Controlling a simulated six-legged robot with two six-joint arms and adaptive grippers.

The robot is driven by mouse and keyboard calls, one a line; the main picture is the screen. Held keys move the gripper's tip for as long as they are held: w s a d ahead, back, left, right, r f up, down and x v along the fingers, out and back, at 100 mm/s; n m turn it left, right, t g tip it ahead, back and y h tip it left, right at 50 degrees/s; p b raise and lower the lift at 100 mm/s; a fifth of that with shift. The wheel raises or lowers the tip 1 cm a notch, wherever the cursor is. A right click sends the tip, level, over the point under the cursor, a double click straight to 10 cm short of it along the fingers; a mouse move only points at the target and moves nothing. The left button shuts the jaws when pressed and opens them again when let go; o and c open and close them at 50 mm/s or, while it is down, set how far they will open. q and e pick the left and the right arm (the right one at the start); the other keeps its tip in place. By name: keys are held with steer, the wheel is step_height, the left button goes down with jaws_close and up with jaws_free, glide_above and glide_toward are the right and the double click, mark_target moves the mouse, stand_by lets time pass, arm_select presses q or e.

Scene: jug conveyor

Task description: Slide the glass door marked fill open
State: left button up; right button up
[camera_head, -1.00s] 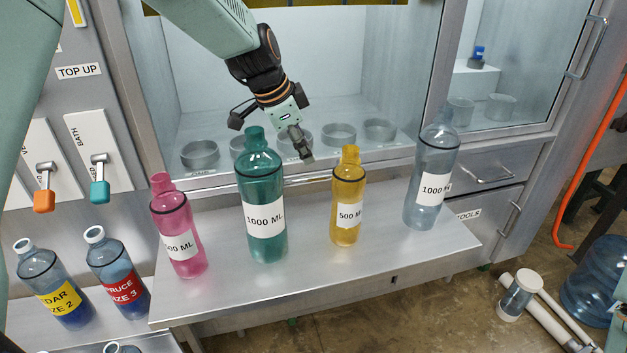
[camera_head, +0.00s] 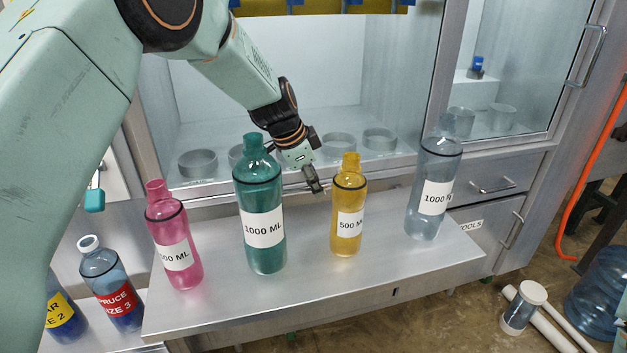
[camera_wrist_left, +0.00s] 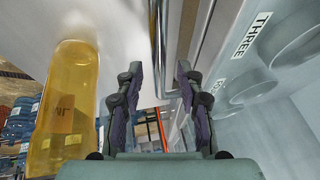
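The wide cabinet bay (camera_head: 300,95) stands behind the bottles, with a row of round holders inside. No "fill" marking is readable, and I cannot make out a glass pane across the bay. A shiny metal bar (camera_wrist_left: 160,30) runs along the bay's lower front edge, seen in the left wrist view. My left gripper (camera_head: 316,184) points down at that edge, between the green and yellow bottles. In the wrist view its fingers (camera_wrist_left: 160,75) are apart, with the bar ahead of the gap and nothing visibly held. Contact with the bar cannot be told.
A pink bottle (camera_head: 172,245), green bottle (camera_head: 262,205), yellow bottle (camera_head: 348,215) and grey-blue bottle (camera_head: 432,195) stand on the metal shelf (camera_head: 310,300) before the bay. The yellow one (camera_wrist_left: 68,100) is close beside the gripper. A handled glass door (camera_head: 520,70) is at right.

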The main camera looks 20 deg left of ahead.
arm_select(q)
steer(key=shift+s+r, duration=0.1)
steer(key=shift+c, duration=0.8)
steer(key=c, duration=0.5)
jaws_close()
